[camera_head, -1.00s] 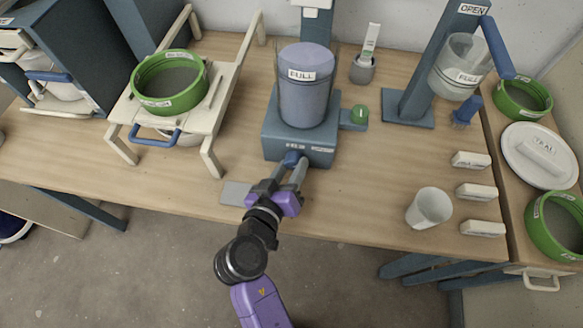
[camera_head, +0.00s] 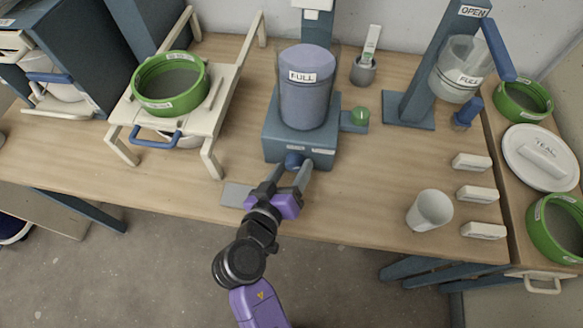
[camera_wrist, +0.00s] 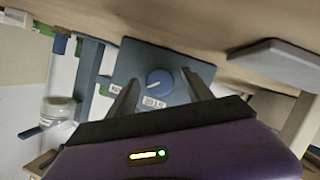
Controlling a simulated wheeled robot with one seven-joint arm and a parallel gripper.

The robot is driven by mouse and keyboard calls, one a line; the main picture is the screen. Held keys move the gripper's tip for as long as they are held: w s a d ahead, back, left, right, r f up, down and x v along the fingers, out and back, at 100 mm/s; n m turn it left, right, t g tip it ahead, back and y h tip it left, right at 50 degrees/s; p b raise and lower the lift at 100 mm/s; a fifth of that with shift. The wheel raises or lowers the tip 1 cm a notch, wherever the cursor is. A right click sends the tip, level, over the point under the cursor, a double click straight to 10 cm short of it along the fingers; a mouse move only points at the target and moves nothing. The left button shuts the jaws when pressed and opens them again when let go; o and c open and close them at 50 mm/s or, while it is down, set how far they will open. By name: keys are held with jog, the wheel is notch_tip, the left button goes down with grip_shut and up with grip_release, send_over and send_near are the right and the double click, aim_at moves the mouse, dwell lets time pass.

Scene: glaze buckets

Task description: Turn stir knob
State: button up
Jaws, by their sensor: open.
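The stir knob (camera_head: 293,160) is a round blue knob on the front face of the blue-grey stirrer base (camera_head: 272,130). In the wrist view the knob (camera_wrist: 159,82) shows face-on, with a pale line across it. A clear container (camera_head: 305,95) labelled FULL, with blue-grey contents, stands on the base. My gripper (camera_head: 291,166) is open, its two grey fingers pointing at the base front on either side of the knob. In the wrist view the fingers (camera_wrist: 160,92) are apart with the knob between them. A gap shows on both sides of the knob.
A grey plate (camera_head: 236,194) lies left of my gripper. A white cup (camera_head: 429,209) and several white blocks (camera_head: 476,192) are to the right. Bare tabletop lies between my gripper and the cup.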

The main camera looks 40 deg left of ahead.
jog(key=v, duration=0.7)
jog(key=shift+s+d+r+b, duration=0.1)
jog(key=shift+s+d+b, duration=0.05)
jog(key=shift+s+b, duration=0.15)
